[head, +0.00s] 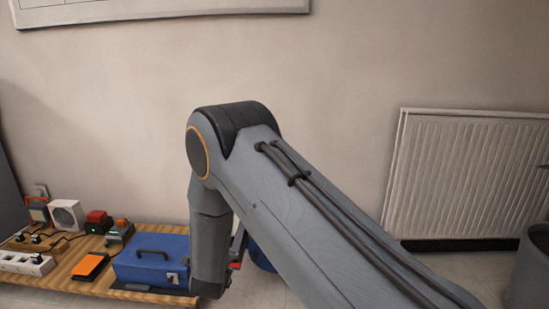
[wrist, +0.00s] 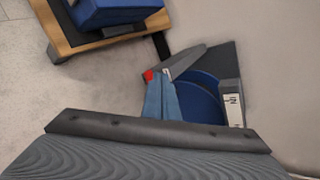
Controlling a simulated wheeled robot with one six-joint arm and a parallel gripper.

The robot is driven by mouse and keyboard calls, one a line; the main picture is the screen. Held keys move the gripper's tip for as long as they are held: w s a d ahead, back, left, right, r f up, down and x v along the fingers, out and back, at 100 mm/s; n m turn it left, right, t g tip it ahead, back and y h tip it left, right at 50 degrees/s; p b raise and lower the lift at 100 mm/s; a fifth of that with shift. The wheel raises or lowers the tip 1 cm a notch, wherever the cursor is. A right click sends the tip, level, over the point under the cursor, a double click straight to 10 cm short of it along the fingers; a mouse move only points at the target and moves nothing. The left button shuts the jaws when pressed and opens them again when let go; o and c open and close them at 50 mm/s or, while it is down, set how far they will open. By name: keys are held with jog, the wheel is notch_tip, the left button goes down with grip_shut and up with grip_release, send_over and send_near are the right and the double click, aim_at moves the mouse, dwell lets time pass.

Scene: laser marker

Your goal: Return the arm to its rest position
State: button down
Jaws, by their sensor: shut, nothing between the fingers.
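My arm fills the middle of the head view. Its link rises from the lower right to the elbow, and the forearm hangs straight down from there beside the blue case. My gripper (wrist: 161,82) shows in the wrist view as a narrow pair of fingers beyond the dark edge of its body. The fingers are together, with nothing held between them. They point over the floor near a blue container (wrist: 203,97). A small red part (wrist: 149,75) appears beside the fingertips; I cannot tell what it belongs to. In the head view the fingers cannot be made out.
A wooden table (head: 65,272) stands at the left, bearing a blue case (head: 152,262), an orange-topped device (head: 89,264), a power strip (head: 25,263) and other small items. A radiator (head: 465,175) is on the right wall, with a dark planter (head: 530,270) beside it.

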jog(key=s+r+n+g+y, duration=0.3)
jog(key=s+r+n+g, duration=0.3)
jog(key=s+r+n, duration=1.25)
jog(key=s+d+r+n+g+h, duration=0.1)
jog(key=s+d+r+n+g, duration=0.1)
jog(key=s+d+r+n, duration=0.35)
jog(key=s+d+r+n+g, duration=0.2)
jog(key=s+d, duration=0.4)
jog(key=s, duration=0.4)
jog(key=s+d+r+n+g+h, duration=0.1)
jog(key=s+d+r+n, duration=0.35)
jog(key=s, duration=0.35)
jog(key=d+r+m+h+p, duration=0.1)
jog(key=d+r+m+p, duration=0.2)
jog(key=d+r+p, duration=0.7)
jog(key=d+r+m+h+p, duration=0.1)
jog(key=d+r+m+p, duration=0.2)
jog(key=d+r+p, duration=0.8)
notch_tip(320, 180, up, 5)
jog(key=p, duration=1.5)
jog(key=shift+s+m, duration=0.2)
jog(key=shift+m, duration=0.15)
